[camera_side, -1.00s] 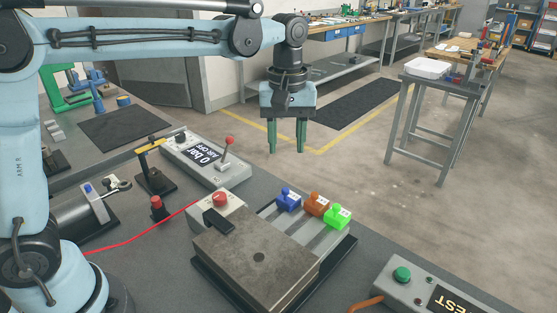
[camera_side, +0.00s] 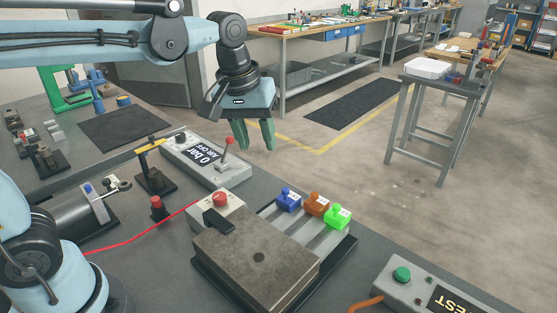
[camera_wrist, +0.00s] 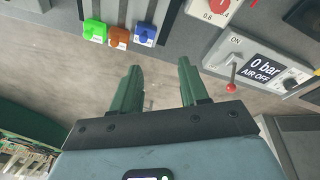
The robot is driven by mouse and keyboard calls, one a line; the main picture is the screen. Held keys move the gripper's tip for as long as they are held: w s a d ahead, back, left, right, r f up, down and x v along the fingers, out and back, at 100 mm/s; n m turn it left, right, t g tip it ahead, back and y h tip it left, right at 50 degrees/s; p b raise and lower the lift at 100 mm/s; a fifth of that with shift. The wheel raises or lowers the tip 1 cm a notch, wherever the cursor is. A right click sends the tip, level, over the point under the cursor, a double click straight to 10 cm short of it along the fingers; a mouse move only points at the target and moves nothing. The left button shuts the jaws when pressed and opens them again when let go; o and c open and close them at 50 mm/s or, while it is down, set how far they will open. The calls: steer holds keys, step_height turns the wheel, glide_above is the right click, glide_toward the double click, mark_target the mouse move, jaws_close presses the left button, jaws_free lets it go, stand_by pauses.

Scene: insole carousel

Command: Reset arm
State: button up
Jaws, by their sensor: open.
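My gripper (camera_side: 256,136) hangs in the air beyond the far edge of the bench, above and right of the air panel. Its two green fingers are apart with nothing between them. In the wrist view my gripper (camera_wrist: 161,78) shows both fingers spread over bare floor. No object is held. The blue block (camera_side: 288,200), orange block (camera_side: 316,204) and green block (camera_side: 337,217) sit in a row at the far end of the slotted fixture (camera_side: 258,258), apart from my gripper.
The air panel (camera_side: 207,160) reads "0 bar AIR OFF", with a red-knobbed lever (camera_side: 229,142) standing up near my gripper. A red button box (camera_side: 220,203) and a yellow-topped post (camera_side: 151,146) stand nearby. A test box (camera_side: 402,275) is at front right.

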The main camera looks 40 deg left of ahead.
steer(key=s+a+f+m+t, duration=0.4)
steer(key=s+f+m, duration=0.1)
steer(key=s, duration=0.3)
steer(key=shift+s+f+m+t, duration=0.3)
steer(key=shift+f+m, duration=0.1)
steer(key=shift+f, duration=0.1)
steer(key=shift+w+a, duration=0.1)
stand_by(0.3)
step_height(320, 180, up, 6)
steer(key=f+n+g, duration=0.1)
steer(key=n+g, duration=0.6)
steer(key=n, duration=0.2)
glide_above(286, 189)
step_height(286, 189, down, 11)
steer(key=shift+f, duration=0.1)
